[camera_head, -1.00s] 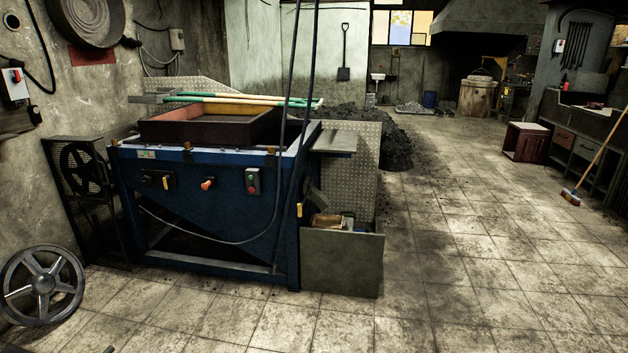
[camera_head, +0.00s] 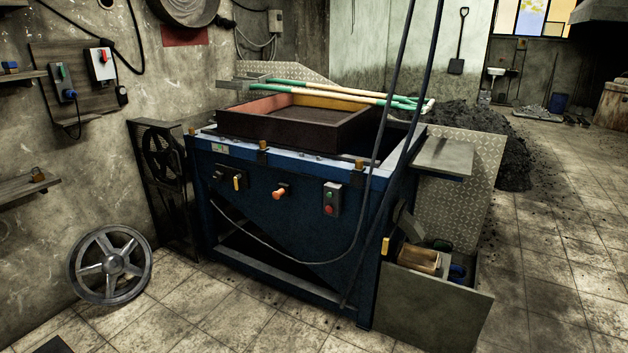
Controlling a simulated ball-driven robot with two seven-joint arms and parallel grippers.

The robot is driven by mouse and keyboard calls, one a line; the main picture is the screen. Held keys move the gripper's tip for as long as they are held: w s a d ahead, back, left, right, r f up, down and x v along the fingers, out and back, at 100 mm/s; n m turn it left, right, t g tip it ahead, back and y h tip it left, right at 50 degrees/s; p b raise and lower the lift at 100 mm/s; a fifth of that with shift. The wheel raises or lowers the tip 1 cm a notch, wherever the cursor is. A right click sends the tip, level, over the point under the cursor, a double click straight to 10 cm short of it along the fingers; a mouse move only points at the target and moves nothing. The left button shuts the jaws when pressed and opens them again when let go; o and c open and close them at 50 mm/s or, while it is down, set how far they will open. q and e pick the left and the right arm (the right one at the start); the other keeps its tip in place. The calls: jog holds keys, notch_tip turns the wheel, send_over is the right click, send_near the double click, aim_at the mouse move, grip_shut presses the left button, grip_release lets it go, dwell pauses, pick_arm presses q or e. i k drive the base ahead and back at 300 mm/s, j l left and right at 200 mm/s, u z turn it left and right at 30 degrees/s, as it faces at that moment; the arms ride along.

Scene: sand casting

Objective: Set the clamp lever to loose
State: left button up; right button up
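A blue moulding machine (camera_head: 290,235) stands in the middle, with a dark frame box (camera_head: 292,145) on top. Its front panel carries a small black knob (camera_head: 217,176), a short upright yellow handle (camera_head: 238,182), an orange knob (camera_head: 280,191) and a box with a green and a red button (camera_head: 331,200). Another yellow handle (camera_head: 386,246) shows at the right front corner. I cannot tell for sure which of these is the clamp lever, nor read its setting. Neither of my grippers is in view.
A metal bin (camera_head: 430,305) with tools stands against the machine's right side. A spoked wheel (camera_head: 110,265) leans at the left wall. The tiled floor in front of the machine is clear.

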aim_at(238, 175)
jog(key=i+j+u, duration=0.1)
jog(key=i+u, duration=0.6)
jog(key=i, duration=0.2)
jog(key=i+l, duration=0.1)
jog(key=l, duration=0.2)
jog(key=i+l, duration=0.1)
jog(key=l, duration=0.15)
jog(key=i+l, duration=0.1)
jog(key=l, duration=0.2)
jog(key=i+l, duration=0.2)
jog(key=i, duration=0.2)
jog(key=i+l, duration=0.2)
jog(key=i, duration=0.2)
jog(key=i+l+z, duration=0.1)
jog(key=i, duration=0.3)
jog(key=l, duration=0.1)
